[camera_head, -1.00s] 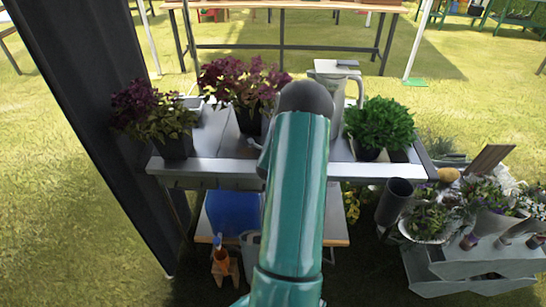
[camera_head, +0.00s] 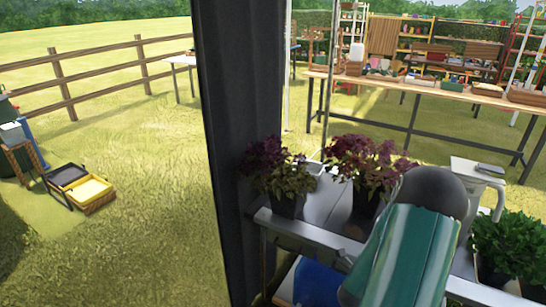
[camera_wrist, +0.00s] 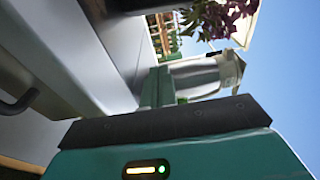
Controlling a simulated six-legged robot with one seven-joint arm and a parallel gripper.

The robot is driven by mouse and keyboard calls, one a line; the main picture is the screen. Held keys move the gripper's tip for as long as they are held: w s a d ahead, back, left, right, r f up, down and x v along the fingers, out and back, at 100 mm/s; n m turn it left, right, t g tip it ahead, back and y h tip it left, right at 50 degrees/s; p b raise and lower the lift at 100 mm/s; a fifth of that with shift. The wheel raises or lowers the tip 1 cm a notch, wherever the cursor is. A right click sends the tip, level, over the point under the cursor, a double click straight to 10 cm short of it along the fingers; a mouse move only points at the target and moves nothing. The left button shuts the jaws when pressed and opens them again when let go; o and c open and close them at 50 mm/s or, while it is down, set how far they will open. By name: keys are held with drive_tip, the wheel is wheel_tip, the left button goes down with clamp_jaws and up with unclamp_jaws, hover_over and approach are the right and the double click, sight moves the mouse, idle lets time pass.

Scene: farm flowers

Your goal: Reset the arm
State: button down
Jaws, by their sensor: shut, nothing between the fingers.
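My teal arm (camera_head: 405,250) rises at the lower right of the head view, its dark rounded joint in front of the plant bench. The arm hides part of the bench, and I cannot clearly make out my gripper there. In the wrist view my gripper (camera_wrist: 158,84) shows two teal fingers close together, shut and empty. The jug also stands behind my arm in the head view (camera_head: 477,178).
The metal bench (camera_head: 300,232) holds purple-leaved potted plants (camera_head: 362,165) and a green one (camera_head: 508,240). A dark post (camera_head: 238,120) stands at its left. A long wooden table (camera_head: 425,88) is behind. Open grass lies left, with a yellow-lined crate (camera_head: 88,190).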

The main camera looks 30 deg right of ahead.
drive_tip(key=w+a+r+n+t+y, duration=0.25)
drive_tip(key=w+a+r+n, duration=0.2)
drive_tip(key=w, duration=0.25)
drive_tip(key=w+a+r+n+t+y, duration=0.2)
drive_tip(key=w+a+r+n+y, duration=0.2)
drive_tip(key=w+a+n, duration=0.15)
drive_tip(key=w+a+r+n+y, duration=0.2)
drive_tip(key=a+r+n, duration=0.15)
drive_tip(key=a, duration=0.35)
drive_tip(key=w+a+r+n+y, duration=0.2)
drive_tip(key=a+n+y, duration=0.15)
drive_tip(key=a, duration=0.45)
drive_tip(key=s+a+r+n+g+y, duration=0.1)
drive_tip(key=s+a+r+n+y, duration=0.2)
drive_tip(key=a, duration=0.4)
drive_tip(key=s+a+r+n+g, duration=0.1)
drive_tip(key=s+a+r+n, duration=0.15)
drive_tip(key=a+n, duration=0.3)
drive_tip(key=s+a+r+n+g+y, duration=0.2)
drive_tip(key=s+a+n, duration=0.4)
drive_tip(key=s+a, duration=0.3)
drive_tip(key=s+g, duration=0.1)
drive_tip(key=s, duration=0.3)
drive_tip(key=shift+r, duration=0.25)
